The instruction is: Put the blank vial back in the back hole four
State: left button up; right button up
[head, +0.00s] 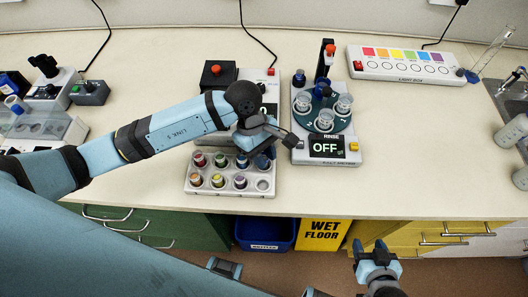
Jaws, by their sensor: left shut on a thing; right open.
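The vial rack (230,191) is a pale block near the bench's front edge, with two rows of holes. Several vials with coloured caps stand in it, and the front-right hole (263,185) looks empty. My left gripper (268,152) is over the rack's back-right corner, at back hole four. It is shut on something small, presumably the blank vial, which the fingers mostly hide. I cannot tell whether that vial is in the hole or above it. My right gripper (371,248) is open and empty, low in front of the bench.
A device reading OFF (325,149), with a round vial carousel, stands close right of the rack. A device with a red button (216,70) is behind my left arm. A light box (405,65) lies at back right. Bench between is clear.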

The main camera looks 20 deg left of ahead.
pick_arm(q)
jog(key=shift+f+b, duration=0.4)
jog(key=shift+b, duration=0.2)
jog(key=o, duration=0.9)
jog(key=shift+r, duration=0.1)
jog(key=shift+r, duration=0.1)
jog(key=shift+r+p, duration=0.25)
jog(key=shift+p, duration=0.3)
jog(key=shift+w+a+r, duration=0.1)
jog(key=shift+w+r, duration=0.05)
jog(key=shift+r, duration=0.15)
jog(key=b+v, duration=0.1)
jog(key=v, duration=1)
jog(key=shift+r, duration=0.2)
